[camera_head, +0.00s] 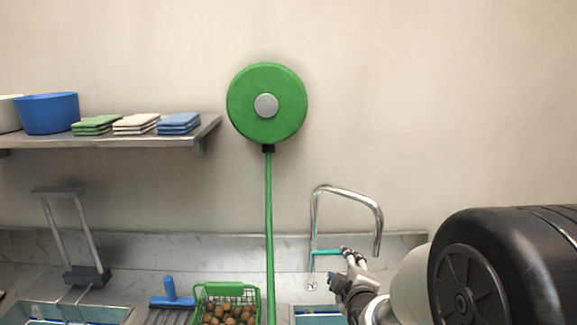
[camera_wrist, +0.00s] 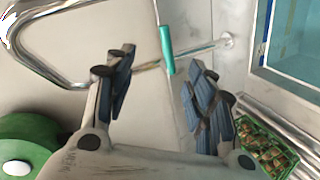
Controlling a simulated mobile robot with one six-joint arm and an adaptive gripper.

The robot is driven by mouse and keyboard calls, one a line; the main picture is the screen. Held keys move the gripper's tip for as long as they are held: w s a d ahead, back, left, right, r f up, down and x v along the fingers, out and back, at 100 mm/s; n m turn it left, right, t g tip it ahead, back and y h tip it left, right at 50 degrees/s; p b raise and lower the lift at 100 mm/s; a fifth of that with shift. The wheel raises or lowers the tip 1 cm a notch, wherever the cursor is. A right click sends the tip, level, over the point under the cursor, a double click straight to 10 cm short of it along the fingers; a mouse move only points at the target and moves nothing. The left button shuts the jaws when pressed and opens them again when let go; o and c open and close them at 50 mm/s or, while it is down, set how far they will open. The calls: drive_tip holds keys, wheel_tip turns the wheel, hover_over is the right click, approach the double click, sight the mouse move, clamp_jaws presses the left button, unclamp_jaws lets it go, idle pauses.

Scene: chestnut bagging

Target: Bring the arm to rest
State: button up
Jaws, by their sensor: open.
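My gripper (camera_head: 352,262) is at the lower right in the head view, in front of the steel tap (camera_head: 313,225) and close to its teal lever (camera_head: 324,252). In the wrist view my gripper (camera_wrist: 160,78) has its two dark padded fingers spread apart. Nothing is held between them. The teal lever (camera_wrist: 166,50) shows beyond the fingers, between them in the picture. Whether a finger touches it I cannot tell. My arm comes in from the right edge in the head view.
A green wire basket (camera_head: 226,290) of chestnuts stands on the counter left of the hanging green hose (camera_head: 269,230). The hose reel (camera_head: 250,85) is on the wall. A blue-handled brush (camera_head: 170,290) lies further left. A shelf (camera_head: 150,140) holds folded cloths and bowls.

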drive_tip(key=s+r+m+g, duration=0.2)
drive_tip(key=s+m+g, duration=0.2)
drive_tip(key=s, duration=1.3)
drive_tip(key=s+r+m+g, duration=0.2)
drive_tip(key=s+m+g, duration=0.3)
drive_tip(key=s, duration=1.3)
drive_tip(key=m, duration=0.4)
drive_tip(key=shift+r+g, duration=0.25)
drive_tip(key=shift+g, duration=0.05)
drive_tip(key=shift+w, duration=0.1)
drive_tip(key=shift+c, duration=0.6)
